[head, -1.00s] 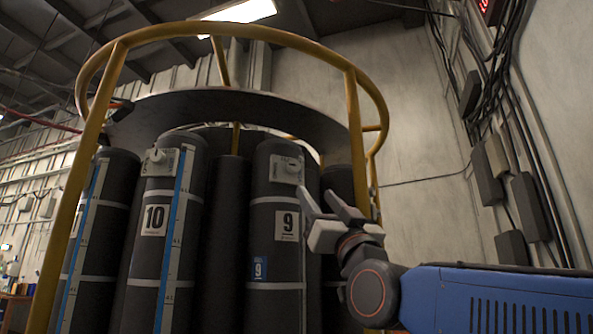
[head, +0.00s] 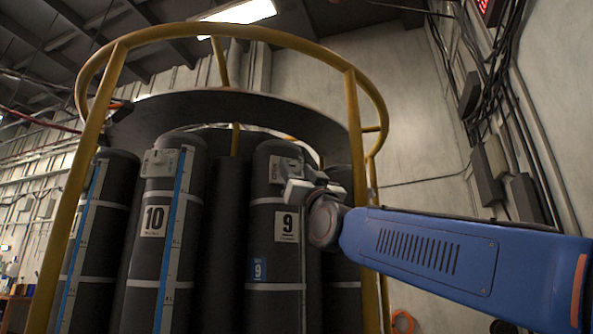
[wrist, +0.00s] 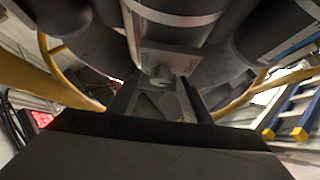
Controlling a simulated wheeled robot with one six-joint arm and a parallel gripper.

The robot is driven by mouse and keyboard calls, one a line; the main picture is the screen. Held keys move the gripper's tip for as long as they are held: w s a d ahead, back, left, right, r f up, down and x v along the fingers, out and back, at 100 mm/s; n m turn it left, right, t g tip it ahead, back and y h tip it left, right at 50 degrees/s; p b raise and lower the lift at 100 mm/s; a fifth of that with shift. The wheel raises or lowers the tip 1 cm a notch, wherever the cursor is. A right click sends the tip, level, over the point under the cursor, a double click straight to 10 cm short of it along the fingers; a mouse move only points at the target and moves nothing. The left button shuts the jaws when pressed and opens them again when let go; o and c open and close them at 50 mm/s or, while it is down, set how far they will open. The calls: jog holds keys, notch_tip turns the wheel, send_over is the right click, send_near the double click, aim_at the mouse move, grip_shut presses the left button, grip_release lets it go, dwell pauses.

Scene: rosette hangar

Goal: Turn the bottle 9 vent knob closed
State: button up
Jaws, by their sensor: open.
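Bottle 9 (head: 276,250) is a dark grey cylinder with a "9" label, in the middle of the head view. Its pale vent plate (head: 283,166) is near its top, partly hidden by my gripper. In the wrist view the vent knob (wrist: 161,75) is a small pale knob on the plate (wrist: 172,60), showing between my fingers. My gripper (head: 291,182) is at the plate in the head view; its fingers (wrist: 156,97) are open, one on each side of the knob. I cannot tell whether they touch it.
Bottle 10 (head: 153,257), with its own knob plate (head: 160,163), stands left of bottle 9. A yellow tubular frame (head: 356,150) rings the bottles, with an upright just right of my gripper. A dark round plate (head: 225,107) is above. A blue ladder (wrist: 290,112) shows at right in the wrist view.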

jog(key=shift+w+r, duration=0.15)
jog(key=shift+w, duration=0.05)
jog(key=c, duration=1.1)
jog(key=shift+a, duration=0.1)
